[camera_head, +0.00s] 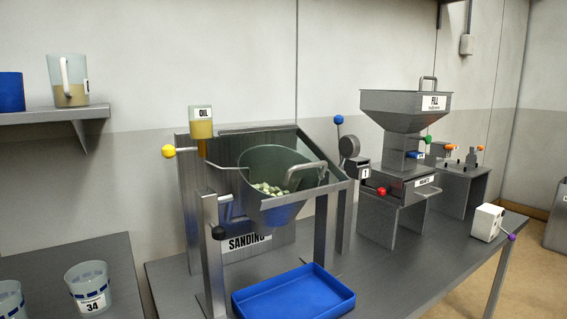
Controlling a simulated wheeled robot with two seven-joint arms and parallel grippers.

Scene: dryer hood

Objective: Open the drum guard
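The drum (258,200) is a grey-green tilted bowl in a metal stand marked SANDING (247,243), at the picture's middle. Its mouth faces up and shows several pale pieces (270,188) inside. A grey bar handle (305,170) arches at the right side of the drum's mouth. A flat metal frame edge (325,189) runs past the drum at the right. I cannot tell which part is the drum guard or how it stands. Neither of my grippers is in view.
A blue tray (293,293) lies below the drum. An oil cup (201,123) and a yellow-knobbed lever (169,151) are at its left. A blue-knobbed lever (338,120) and a hopper marked FILL (405,105) stand at its right. A white box (487,222) sits near the table's right edge.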

